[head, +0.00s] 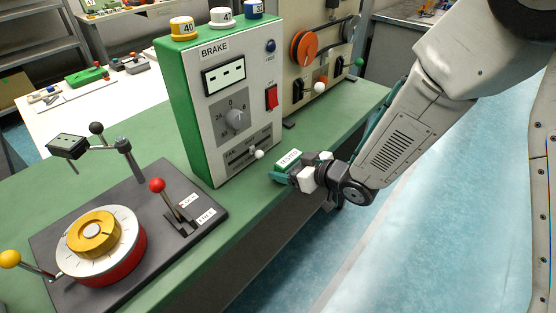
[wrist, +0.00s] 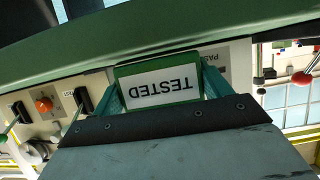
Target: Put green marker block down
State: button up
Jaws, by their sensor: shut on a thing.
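The green marker block (head: 288,158) has a white label on top. In the wrist view the label on the block (wrist: 160,84) reads TESTED, upside down. My gripper (head: 294,172) is shut on the block, with a teal finger on each side of it in the wrist view (wrist: 162,90). In the head view the block is at the front edge of the green bench (head: 222,222), right of the brake box. I cannot tell whether the block's underside touches the bench.
The brake box (head: 222,115) stands close behind the block, with a white-knobbed slider low on its front. A panel with an orange wheel (head: 304,48) stands farther back. A dark plate with a dial (head: 95,235) and red-knobbed lever (head: 157,185) lies left. Bare bench lies between.

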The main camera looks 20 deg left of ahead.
aim_at(294, 163)
jog(key=a, duration=0.1)
jog(key=w+a, duration=0.1)
jog(key=a, duration=0.2)
jog(key=shift+w+a, duration=0.2)
jog(key=shift+w, duration=0.15)
jog(key=shift+d+f, duration=0.15)
jog(key=shift+f, duration=0.15)
jog(key=shift+c, duration=0.4)
jog(key=shift+f, duration=0.1)
jog(key=o, duration=1.1)
jog(key=shift+f, duration=0.1)
jog(key=shift+r, duration=0.2)
jog(key=v, duration=1.2)
jog(key=shift+s+d, duration=0.1)
